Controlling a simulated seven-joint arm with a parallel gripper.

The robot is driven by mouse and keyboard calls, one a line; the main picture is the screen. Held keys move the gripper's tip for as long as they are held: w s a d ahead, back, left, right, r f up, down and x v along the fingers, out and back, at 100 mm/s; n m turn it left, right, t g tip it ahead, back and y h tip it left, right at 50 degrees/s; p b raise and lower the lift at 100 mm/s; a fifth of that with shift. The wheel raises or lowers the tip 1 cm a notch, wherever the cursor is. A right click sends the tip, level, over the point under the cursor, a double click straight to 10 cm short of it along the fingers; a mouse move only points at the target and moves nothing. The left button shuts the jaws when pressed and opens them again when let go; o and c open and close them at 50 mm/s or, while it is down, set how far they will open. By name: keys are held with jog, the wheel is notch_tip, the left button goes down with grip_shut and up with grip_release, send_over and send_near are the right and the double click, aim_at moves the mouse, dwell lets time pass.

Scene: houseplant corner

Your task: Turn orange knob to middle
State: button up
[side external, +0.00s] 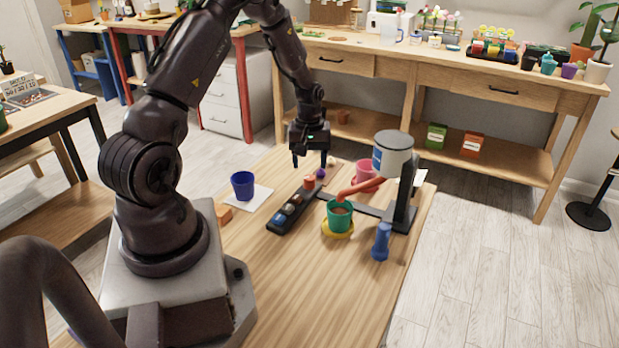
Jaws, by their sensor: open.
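A long dark panel (273,228) lies on the wooden table with a row of small coloured knobs. An orange-red knob (309,183) sits toward its far end, with a purple knob (320,173) beyond it and a blue knob (278,217) at the near end. Which way the orange-red knob points is too small to tell. My gripper (310,163) is open and points down over the far end of the panel, above and close to the orange-red and purple knobs. No contact can be made out.
Right of the panel, a green pot (340,217) stands on a yellow saucer (338,236) below a stand holding a grey container (393,152). A pink pot (367,170), blue bottle (381,243), blue pot (242,185) and orange block (224,215) are nearby. The table's near part is clear.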

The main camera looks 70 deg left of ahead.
aim_at(309, 177)
jog(key=shift+f, duration=2.75)
jog(key=c, duration=0.9)
